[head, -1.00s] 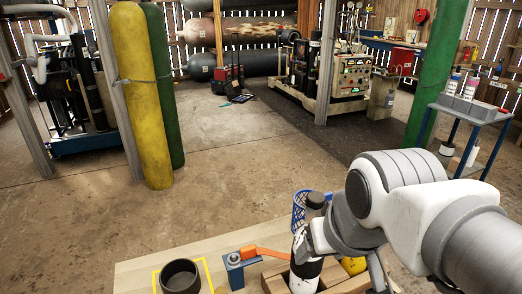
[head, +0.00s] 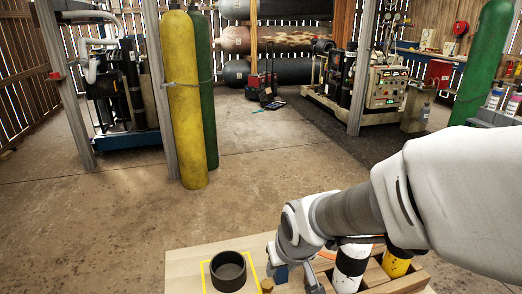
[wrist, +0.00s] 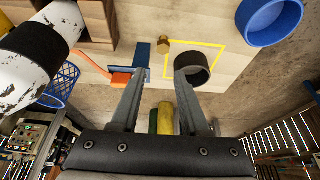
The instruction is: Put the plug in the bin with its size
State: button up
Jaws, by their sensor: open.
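A small brass-coloured hex plug (wrist: 164,46) lies on the wooden bench; part of it shows at the bottom edge of the head view (head: 267,286). A dark round bin (wrist: 192,68) stands beside it on a yellow outlined square, and also shows in the head view (head: 229,271). A larger blue round bin (wrist: 270,22) is at the top right of the wrist view. My gripper (wrist: 162,80) is open and empty. In the wrist view the plug appears beyond and between its fingertips, apart from them; the right fingertip appears close to the dark bin.
A blue block (wrist: 141,54) with an orange part (wrist: 121,76) sits left of the plug in the wrist view. A white and black bottle (head: 351,266) and a yellow one (head: 397,264) stand in a wooden crate. A blue basket (wrist: 62,84) is nearby.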

jog(key=b, duration=0.5)
send_near(267, 284)
jog(key=x, duration=0.4)
jog(key=shift+s+d+f, duration=0.15)
jog(key=shift+s+f, duration=0.05)
jog(key=shift+f, duration=0.3)
jog(key=shift+w+b+x, duration=0.15)
jog(key=shift+b+x, duration=0.45)
jog(key=shift+x, duration=0.85)
jog(key=shift+w+b+x, duration=0.15)
jog(key=shift+b+x, duration=0.4)
jog(key=shift+x, duration=0.95)
jog(key=shift+r, duration=0.15)
grip_shut()
